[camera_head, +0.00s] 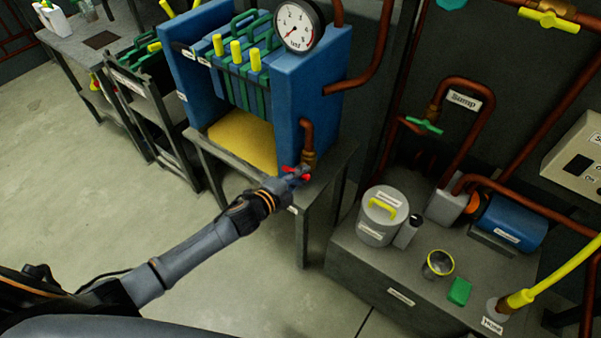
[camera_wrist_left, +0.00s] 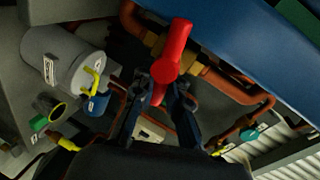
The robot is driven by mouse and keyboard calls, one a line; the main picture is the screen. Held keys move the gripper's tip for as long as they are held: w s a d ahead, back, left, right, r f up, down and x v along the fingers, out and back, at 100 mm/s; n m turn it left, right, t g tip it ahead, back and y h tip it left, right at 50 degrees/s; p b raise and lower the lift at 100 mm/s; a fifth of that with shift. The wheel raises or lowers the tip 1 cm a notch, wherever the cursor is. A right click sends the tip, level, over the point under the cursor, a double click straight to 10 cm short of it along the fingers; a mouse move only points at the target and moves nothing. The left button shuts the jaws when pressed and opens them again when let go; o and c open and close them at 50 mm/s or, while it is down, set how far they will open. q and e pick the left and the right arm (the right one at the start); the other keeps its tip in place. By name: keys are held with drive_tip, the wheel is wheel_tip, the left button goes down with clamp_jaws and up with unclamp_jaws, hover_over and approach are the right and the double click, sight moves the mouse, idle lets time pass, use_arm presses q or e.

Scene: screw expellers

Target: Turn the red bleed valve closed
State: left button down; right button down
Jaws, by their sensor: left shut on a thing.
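The red bleed valve handle (camera_head: 297,174) is on a brass fitting (camera_head: 309,158) at the lower front corner of the blue press (camera_head: 310,95). My left gripper (camera_head: 290,176) reaches it from the lower left and covers part of it. In the left wrist view the red handle (camera_wrist_left: 174,50) runs from the brass body down between the fingers. There my left gripper (camera_wrist_left: 168,90) is shut on its lower part. My right gripper is not in view.
A pressure gauge (camera_head: 299,25) sits on top of the press. To the right, a grey cabinet (camera_head: 350,262) carries a lidded canister (camera_head: 377,232), a cup (camera_head: 438,264), a green block (camera_head: 460,291) and a blue motor (camera_head: 512,222). Copper pipes rise behind. The floor at left is clear.

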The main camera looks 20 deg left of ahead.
use_arm(q)
drive_tip(key=shift+f+m+y, duration=0.25)
drive_tip(key=shift+m+y, duration=0.05)
drive_tip(key=shift+m, duration=0.6)
drive_tip(key=c, duration=1.6)
unclamp_jaws()
drive_tip(key=v, duration=1.2)
drive_tip(key=shift+s+d+f, duration=0.1)
drive_tip(key=shift+d+f, duration=0.05)
